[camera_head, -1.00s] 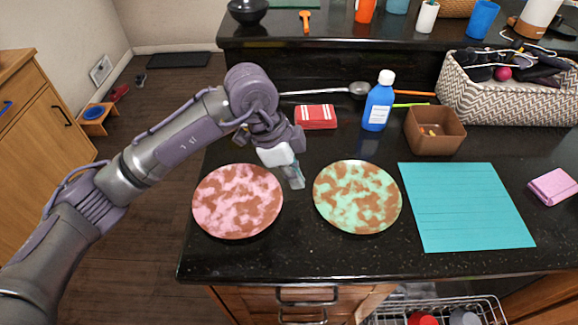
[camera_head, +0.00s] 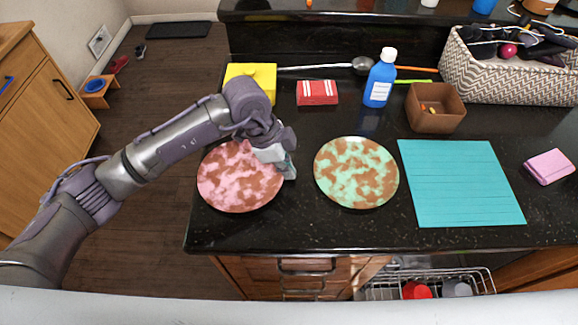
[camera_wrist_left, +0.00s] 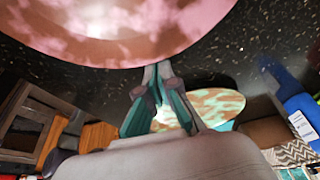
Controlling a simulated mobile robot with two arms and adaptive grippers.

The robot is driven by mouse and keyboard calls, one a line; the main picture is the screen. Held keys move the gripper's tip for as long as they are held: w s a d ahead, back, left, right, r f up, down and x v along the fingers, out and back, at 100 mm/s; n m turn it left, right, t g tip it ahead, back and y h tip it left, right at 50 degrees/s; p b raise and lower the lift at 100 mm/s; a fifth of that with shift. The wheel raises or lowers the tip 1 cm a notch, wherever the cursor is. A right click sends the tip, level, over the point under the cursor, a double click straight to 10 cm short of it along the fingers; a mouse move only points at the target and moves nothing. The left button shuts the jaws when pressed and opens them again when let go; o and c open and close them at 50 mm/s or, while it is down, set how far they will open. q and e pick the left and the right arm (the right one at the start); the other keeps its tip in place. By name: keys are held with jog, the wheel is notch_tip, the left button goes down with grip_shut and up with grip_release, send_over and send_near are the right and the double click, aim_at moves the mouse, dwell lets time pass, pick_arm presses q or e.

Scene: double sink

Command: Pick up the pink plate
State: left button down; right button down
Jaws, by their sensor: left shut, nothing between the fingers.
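The pink plate (camera_head: 236,183), blotched with brown, lies on the black counter at the left. It also fills the top of the left wrist view (camera_wrist_left: 110,25). My left gripper (camera_head: 289,171) is at the plate's right edge, its fingers pointing down. In the left wrist view my left gripper (camera_wrist_left: 157,75) has its fingertips together, close to the plate's rim, with nothing between them. I cannot tell whether the fingers touch the rim. My right gripper is in no view.
A green and brown plate (camera_head: 356,172) lies just right of the gripper. Farther right are a teal mat (camera_head: 463,185) and a pink cloth (camera_head: 550,166). Behind stand a yellow block (camera_head: 262,75), red sponge (camera_head: 317,93), blue bottle (camera_head: 380,80), brown box (camera_head: 435,108) and woven basket (camera_head: 500,75).

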aim_at(262, 176)
pick_arm(q)
jog(key=a, duration=0.7)
jog(key=shift+w+a, duration=0.2)
jog(key=shift+w, duration=0.05)
jog(key=shift+d, duration=0.1)
